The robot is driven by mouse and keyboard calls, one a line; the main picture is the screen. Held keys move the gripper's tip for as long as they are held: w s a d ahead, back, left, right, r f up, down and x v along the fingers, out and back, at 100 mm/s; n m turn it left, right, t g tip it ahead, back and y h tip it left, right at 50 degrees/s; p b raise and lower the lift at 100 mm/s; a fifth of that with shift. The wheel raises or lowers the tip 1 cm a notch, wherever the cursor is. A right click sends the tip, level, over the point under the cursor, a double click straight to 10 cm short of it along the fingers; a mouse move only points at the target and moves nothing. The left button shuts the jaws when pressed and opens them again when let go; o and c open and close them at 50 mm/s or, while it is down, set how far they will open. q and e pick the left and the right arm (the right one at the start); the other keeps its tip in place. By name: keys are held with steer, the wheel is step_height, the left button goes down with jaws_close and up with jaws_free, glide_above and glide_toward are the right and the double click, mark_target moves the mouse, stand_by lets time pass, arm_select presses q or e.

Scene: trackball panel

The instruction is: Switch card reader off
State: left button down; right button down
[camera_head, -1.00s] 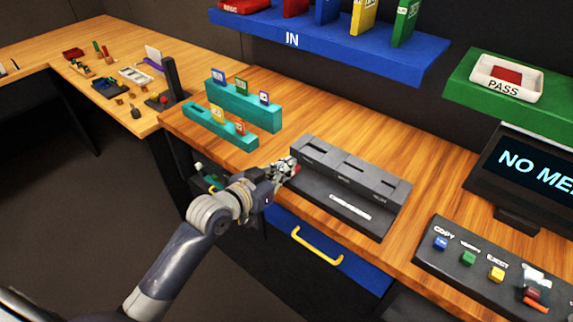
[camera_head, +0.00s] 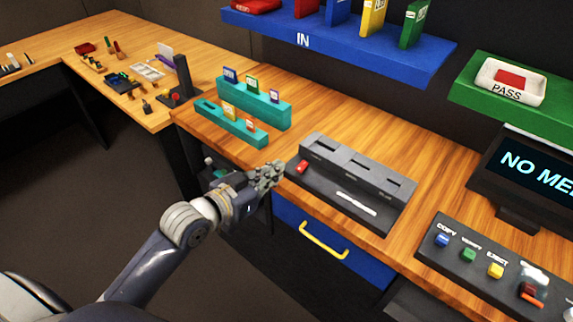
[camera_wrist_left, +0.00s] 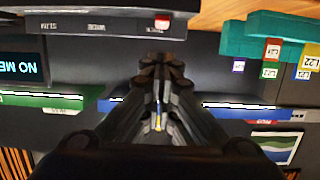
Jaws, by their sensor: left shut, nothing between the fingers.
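The dark grey card reader (camera_head: 385,205) lies on the wooden desk, with several slots along its raised back. A small red switch (camera_head: 303,166) sits at its left end; whether it is on or off cannot be told. The reader (camera_wrist_left: 110,15) and its red switch (camera_wrist_left: 162,22) also show at the top of the left wrist view. My left gripper (camera_head: 272,173) is shut and empty, just left of the reader's left end and apart from the switch. In the left wrist view its fingers (camera_wrist_left: 158,75) are together. My right gripper is not in view.
Teal card racks (camera_head: 262,108) stand behind and left of the reader. A button panel (camera_head: 470,262) and a monitor (camera_head: 530,165) are at the right. A blue drawer (camera_head: 345,252) with a yellow handle is below the desk edge. A blue shelf (camera_head: 350,45) hangs above.

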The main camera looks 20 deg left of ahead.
arm_select(q)
steer(key=v, duration=0.3)
steer(key=shift+f, duration=0.25)
steer(key=a+f+n+g+y, duration=0.1)
steer(key=a+f+y, duration=0.15)
steer(key=f, duration=0.75)
steer(key=a+f+n+g+y, duration=0.1)
steer(key=a+f, duration=0.2)
steer(key=f, duration=0.6)
steer(key=s+a+f+n+g+y, duration=0.1)
steer(key=s+f+g, duration=0.15)
steer(key=f, duration=0.65)
steer(key=s+a+f+g, duration=0.1)
steer(key=s+f, duration=0.3)
steer(key=f, duration=0.5)
steer(key=s+d+f+g, duration=0.1)
steer(key=s+f+g, duration=0.3)
steer(key=s+f, duration=1)
steer(key=s+d+f+g, duration=0.1)
steer(key=s+f, duration=0.2)
steer(key=s, duration=0.3)
steer(key=s+d+f+m+g, duration=0.1)
steer(key=s+d+f, duration=0.1)
steer(key=s, duration=0.5)
steer(key=s+d+f+g, duration=0.1)
steer(key=s+f, duration=0.3)
steer(key=s, duration=0.3)
steer(key=shift+d+g+y, duration=0.2)
steer(key=shift+g+y, duration=0.15)
